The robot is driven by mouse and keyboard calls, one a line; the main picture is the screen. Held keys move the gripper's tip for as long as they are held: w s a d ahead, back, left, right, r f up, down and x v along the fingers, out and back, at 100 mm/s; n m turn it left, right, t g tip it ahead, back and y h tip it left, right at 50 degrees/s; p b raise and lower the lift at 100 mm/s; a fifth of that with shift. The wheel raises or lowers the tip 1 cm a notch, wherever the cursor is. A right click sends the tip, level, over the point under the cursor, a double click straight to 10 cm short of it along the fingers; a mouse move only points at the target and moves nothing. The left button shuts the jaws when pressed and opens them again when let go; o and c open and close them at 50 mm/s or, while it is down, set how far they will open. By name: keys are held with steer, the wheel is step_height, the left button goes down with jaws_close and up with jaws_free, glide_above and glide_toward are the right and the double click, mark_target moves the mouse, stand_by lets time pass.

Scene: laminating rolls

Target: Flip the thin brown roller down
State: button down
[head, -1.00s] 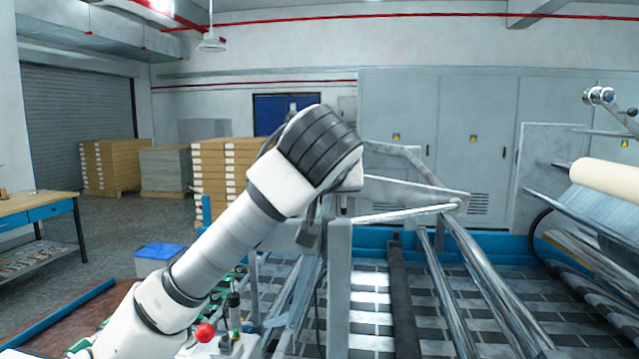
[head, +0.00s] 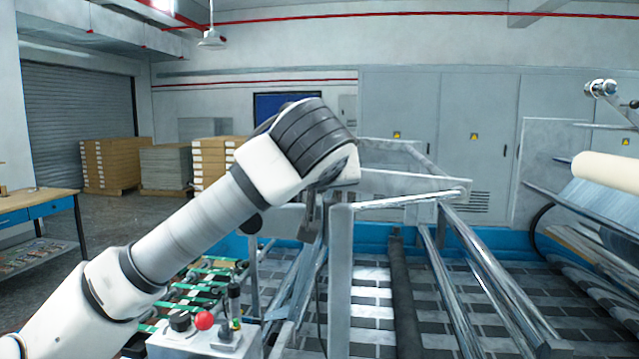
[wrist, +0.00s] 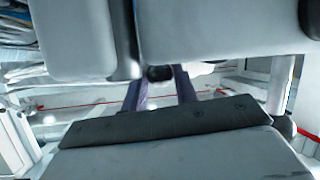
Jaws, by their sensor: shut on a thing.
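My gripper (wrist: 159,80) shows in the wrist view as two purplish fingers reaching upward to a small dark round-ended piece (wrist: 160,73). It is shut on this piece, which large grey parts partly hide. In the head view the gripper (head: 310,215) hangs below my dark ribbed wrist, largely hidden by it, at the left end of the metal frame. No roller is plainly brown. A thin dark roller (head: 403,290) runs low through the machine; I cannot tell whether it is the named one.
A grey metal frame (head: 410,180) and upright post (head: 339,280) stand close right of my wrist. Shiny rollers (head: 490,270) extend to the right front. A control box (head: 205,340) with a red button sits below my arm. A cream roll (head: 605,174) is at far right.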

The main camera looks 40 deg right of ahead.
steer(key=shift+f, duration=0.55)
steer(key=c, duration=1.1)
jaws_free()
steer(key=shift+r, duration=0.1)
steer(key=b+v, duration=0.4)
steer(key=v, duration=0.9)
steer(key=shift+s+a+r, duration=0.25)
